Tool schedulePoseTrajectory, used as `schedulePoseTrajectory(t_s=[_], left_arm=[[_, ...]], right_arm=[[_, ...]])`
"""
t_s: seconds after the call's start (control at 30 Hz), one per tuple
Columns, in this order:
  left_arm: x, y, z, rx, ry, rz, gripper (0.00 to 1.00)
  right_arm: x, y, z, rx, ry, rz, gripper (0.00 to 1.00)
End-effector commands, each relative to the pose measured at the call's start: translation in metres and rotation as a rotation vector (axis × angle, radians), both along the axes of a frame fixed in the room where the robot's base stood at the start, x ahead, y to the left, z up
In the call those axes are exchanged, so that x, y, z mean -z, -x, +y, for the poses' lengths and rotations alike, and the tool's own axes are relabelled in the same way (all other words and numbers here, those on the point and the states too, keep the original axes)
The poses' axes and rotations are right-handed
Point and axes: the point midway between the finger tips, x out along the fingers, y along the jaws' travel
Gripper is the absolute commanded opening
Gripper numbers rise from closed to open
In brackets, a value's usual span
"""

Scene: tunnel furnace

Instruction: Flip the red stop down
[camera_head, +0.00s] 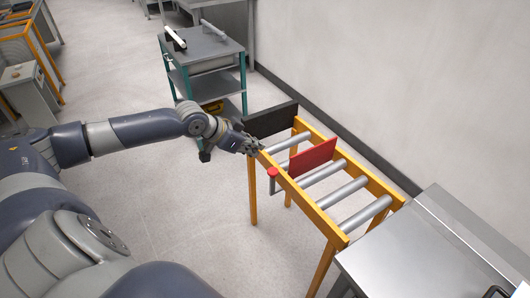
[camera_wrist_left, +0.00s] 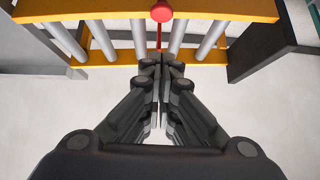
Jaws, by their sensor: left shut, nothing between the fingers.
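The red stop (camera_head: 313,157) is a flat red plate standing up across the rollers of the yellow roller conveyor (camera_head: 331,228). A round red knob (camera_head: 272,172) is at the conveyor's near side rail, on a grey lever. The red knob also shows in the left wrist view (camera_wrist_left: 161,12), just beyond the fingertips, and the stop shows there only as a thin red line. My left gripper (camera_head: 256,148) is shut and empty, beside the conveyor's near rail, a little up and left of the knob. It also shows in the left wrist view (camera_wrist_left: 160,62). My right gripper is not in view.
A black plate (camera_head: 270,120) stands at the conveyor's far end. A metal table (camera_head: 420,255) adjoins its near end. A teal-framed cart (camera_head: 205,60) with tools stands behind. The floor left of the conveyor is clear.

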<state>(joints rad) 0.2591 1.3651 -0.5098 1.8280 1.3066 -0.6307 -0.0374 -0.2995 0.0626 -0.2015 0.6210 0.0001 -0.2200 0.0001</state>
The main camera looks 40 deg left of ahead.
Motion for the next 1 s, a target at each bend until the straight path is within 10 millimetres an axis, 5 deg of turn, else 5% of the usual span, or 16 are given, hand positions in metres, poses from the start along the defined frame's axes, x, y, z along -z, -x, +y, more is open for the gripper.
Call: schedulePoseTrajectory(t_s=[0.57, 1.0], left_arm=[[0.001, -0.003, -0.004, 0.005, 0.004, 0.003, 0.00], [0.051, -0.048, -0.023, 0.006, 0.006, 0.003, 0.00]], right_arm=[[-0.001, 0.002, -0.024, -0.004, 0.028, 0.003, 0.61], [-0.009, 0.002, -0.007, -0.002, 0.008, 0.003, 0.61]])
